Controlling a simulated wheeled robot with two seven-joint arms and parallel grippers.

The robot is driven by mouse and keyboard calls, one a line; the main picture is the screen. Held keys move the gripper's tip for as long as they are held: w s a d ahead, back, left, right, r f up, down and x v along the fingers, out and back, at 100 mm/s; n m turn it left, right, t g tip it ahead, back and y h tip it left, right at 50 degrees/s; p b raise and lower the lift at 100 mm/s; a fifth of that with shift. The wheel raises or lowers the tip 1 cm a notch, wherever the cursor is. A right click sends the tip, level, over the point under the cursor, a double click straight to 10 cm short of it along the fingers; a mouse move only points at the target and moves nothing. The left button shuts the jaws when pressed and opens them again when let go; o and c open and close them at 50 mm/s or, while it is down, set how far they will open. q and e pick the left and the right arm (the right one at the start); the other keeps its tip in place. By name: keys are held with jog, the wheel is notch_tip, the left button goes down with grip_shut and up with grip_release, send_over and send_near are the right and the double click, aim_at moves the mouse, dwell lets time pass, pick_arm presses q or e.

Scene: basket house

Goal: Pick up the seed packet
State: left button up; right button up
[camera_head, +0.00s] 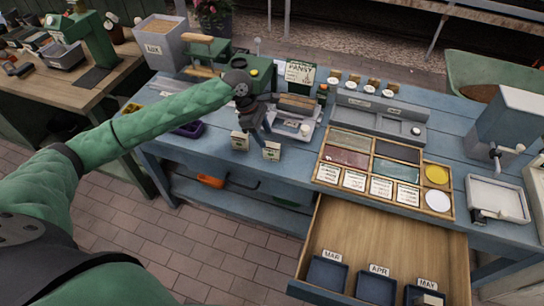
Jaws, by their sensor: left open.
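A small upright packet marked PANSY (299,73) stands on the blue bench behind a grey scale-like device (290,122); I take it for the seed packet. My left arm reaches in from the left. My left gripper (254,124) is open, in front of and left of the PANSY packet and apart from it. The gripper partly covers the left side of the device. Two small cream tags (271,151) show just below the gripper; I cannot tell what they are fixed to. My right gripper is out of view.
A wooden compartment tray (421,211) with printed cards lies right of the device. An open drawer (385,248) with month-labelled boxes juts out below it. A grey rack (380,118) stands behind. A grey crank machine (510,125) is at right.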

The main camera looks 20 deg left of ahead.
aim_at(273, 151)
pick_arm(q)
jog(key=shift+f+b, duration=0.4)
jog(key=shift+f, duration=0.55)
jog(key=shift+d+f, duration=0.1)
jog(key=shift+f, duration=0.05)
jog(key=shift+p+x, duration=0.45)
jog(key=shift+x, duration=0.6)
jog(key=x, duration=0.1)
jog(key=p+x, duration=0.2)
jog(key=shift+w+d+f, duration=0.25)
jog(key=shift+x, duration=0.8)
jog(key=c, duration=1)
jog(key=shift+c, duration=0.2)
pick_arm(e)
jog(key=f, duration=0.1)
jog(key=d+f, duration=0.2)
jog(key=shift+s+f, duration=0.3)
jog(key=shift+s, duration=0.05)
pick_arm(q)
jog(key=shift+r+p, duration=0.15)
jog(key=shift+p, duration=0.2)
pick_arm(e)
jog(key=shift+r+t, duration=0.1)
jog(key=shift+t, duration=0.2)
